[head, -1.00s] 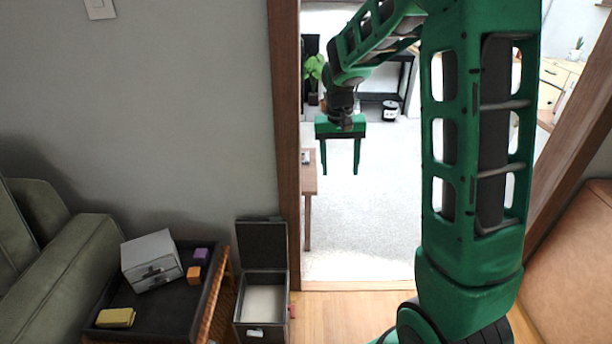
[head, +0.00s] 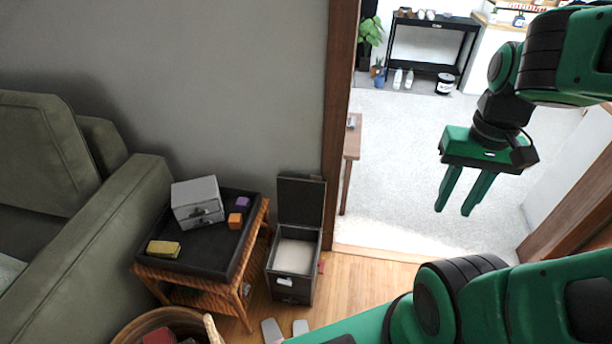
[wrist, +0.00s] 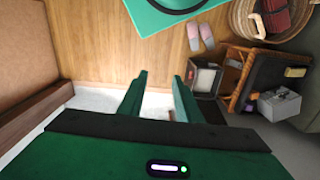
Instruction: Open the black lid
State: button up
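The black lid (head: 301,200) stands upright at the back of a dark box (head: 290,288) on the floor beside the side table. The box is open at the top and its pale inside shows. In the wrist view the box (wrist: 205,80) is past the fingers, to the right. My gripper (head: 456,212) is in the air, well to the right of the box and apart from it. Its two green fingers (wrist: 157,95) are spread with nothing between them.
A wicker side table (head: 232,270) with a black tray top holds a grey drawer box (head: 198,203), a yellow block (head: 163,249), and orange and purple blocks. A green sofa (head: 60,190) stands left. Slippers (head: 284,330) and a basket (head: 165,318) are in front. A doorway opens behind.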

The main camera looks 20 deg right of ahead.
aim_at(301, 200)
jog(key=u, duration=1.45)
jog(key=k, duration=1.15)
jog(key=z, duration=1.25)
jog(key=i, duration=1)
